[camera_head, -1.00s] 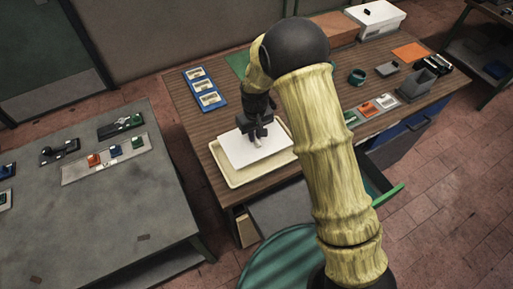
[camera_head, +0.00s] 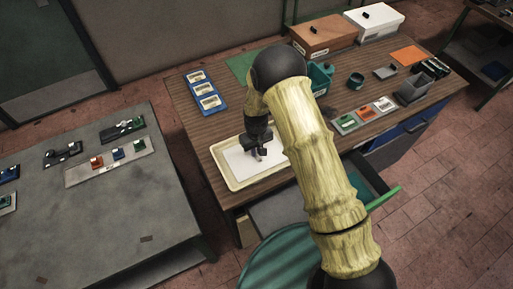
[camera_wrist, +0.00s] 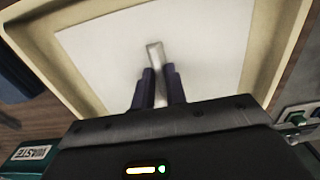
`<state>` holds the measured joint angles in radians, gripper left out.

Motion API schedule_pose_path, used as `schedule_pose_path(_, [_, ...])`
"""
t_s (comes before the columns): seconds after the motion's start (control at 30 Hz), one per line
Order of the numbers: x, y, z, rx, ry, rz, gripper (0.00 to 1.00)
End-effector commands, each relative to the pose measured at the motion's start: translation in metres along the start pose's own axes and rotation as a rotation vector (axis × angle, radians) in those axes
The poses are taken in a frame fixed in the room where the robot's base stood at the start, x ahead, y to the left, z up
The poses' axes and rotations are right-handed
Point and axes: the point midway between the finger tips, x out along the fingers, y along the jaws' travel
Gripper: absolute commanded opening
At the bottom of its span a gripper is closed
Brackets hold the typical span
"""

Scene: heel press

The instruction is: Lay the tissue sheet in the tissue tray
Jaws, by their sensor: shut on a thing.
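The white tissue sheet (camera_head: 239,161) lies within the rim of the cream tissue tray (camera_head: 229,184) on the wooden table. The wrist view shows the sheet (camera_wrist: 210,50) flat-looking, with the tray rim (camera_wrist: 75,85) around it on the sides in view. My gripper (camera_head: 257,157) is over the right part of the sheet, pointing down. In the wrist view my gripper (camera_wrist: 158,75) is shut on a small pale upright tab (camera_wrist: 155,52) at the sheet. Whether the sheet's underside touches the tray floor everywhere cannot be told. My arm hides the tray's right end in the head view.
A blue three-slot holder (camera_head: 206,91) stands behind the tray. A teal bin (camera_head: 320,76), a brown box (camera_head: 322,36) and a white box (camera_head: 377,24) stand farther back. An open drawer (camera_head: 365,178) juts from the table front. A grey table (camera_head: 90,215) is at left.

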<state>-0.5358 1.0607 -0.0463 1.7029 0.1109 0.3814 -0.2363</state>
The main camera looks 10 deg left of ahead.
Motion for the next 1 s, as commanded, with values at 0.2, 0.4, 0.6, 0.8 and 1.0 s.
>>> schedule_pose_path(0.2, [0.003, 0.0, 0.0, 0.0, 0.0, 0.0, 0.0])
schedule_pose_path(0.4, [0.003, 0.0, 0.0, 0.0, 0.0, 0.0, 0.38])
schedule_pose_path(0.6, [0.002, 0.0, 0.0, 0.0, 0.0, 0.0, 0.38])
schedule_pose_path(0.8, [-0.004, 0.0, -0.001, 0.0, 0.002, 0.0, 0.38])
schedule_pose_path(1.0, [-0.025, 0.001, -0.001, -0.001, 0.005, 0.001, 0.38])
